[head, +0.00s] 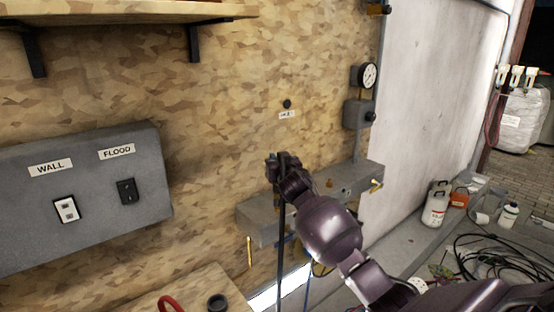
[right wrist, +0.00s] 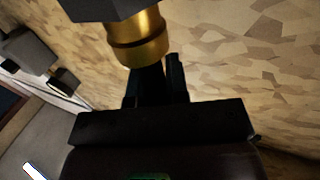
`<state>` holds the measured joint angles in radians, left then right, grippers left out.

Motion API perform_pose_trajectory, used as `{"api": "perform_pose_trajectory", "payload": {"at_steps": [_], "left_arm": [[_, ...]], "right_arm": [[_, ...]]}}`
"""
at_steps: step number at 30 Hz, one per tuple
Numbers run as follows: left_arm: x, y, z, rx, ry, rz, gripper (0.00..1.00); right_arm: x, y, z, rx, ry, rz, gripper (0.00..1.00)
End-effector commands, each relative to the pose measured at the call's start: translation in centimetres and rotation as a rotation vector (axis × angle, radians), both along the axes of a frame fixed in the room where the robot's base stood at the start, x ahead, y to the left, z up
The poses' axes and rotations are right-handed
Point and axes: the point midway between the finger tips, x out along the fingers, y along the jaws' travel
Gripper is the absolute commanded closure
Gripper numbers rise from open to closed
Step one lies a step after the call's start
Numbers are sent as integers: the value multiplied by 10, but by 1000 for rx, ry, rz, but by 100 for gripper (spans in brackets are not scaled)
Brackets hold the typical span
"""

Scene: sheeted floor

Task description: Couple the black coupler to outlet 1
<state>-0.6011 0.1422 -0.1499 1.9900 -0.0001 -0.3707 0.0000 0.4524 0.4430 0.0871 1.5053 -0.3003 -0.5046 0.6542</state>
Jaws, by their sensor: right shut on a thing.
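My right gripper (head: 283,162) is in front of the wood-chip wall, above the left part of the grey manifold (head: 262,212). It is shut on the black coupler, which the fingers mostly hide in the head view. A black hose (head: 281,235) hangs straight down from the grip. In the right wrist view the dark fingers (right wrist: 158,82) reach up to a brass collar (right wrist: 138,42) with a dark block-like piece (right wrist: 105,8) above it. I cannot tell whether they touch an outlet. A small brass fitting (head: 329,182) shows on the manifold. Which outlet is number 1 is not readable. My left gripper is not in view.
A gauge (head: 368,76) and a grey box (head: 359,114) are on the wall to the right of the gripper. A grey switch panel (head: 85,195) is at left. A wooden shelf (head: 120,12) is above.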

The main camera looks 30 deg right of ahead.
Motion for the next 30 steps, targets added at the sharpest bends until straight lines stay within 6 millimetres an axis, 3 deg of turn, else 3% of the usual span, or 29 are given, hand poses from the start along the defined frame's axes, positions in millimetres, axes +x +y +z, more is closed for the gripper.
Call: {"api": "perform_pose_trajectory", "payload": {"at_steps": [30], "left_arm": [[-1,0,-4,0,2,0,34]], "right_arm": [[0,0,-7,1,-1,1,100]]}}
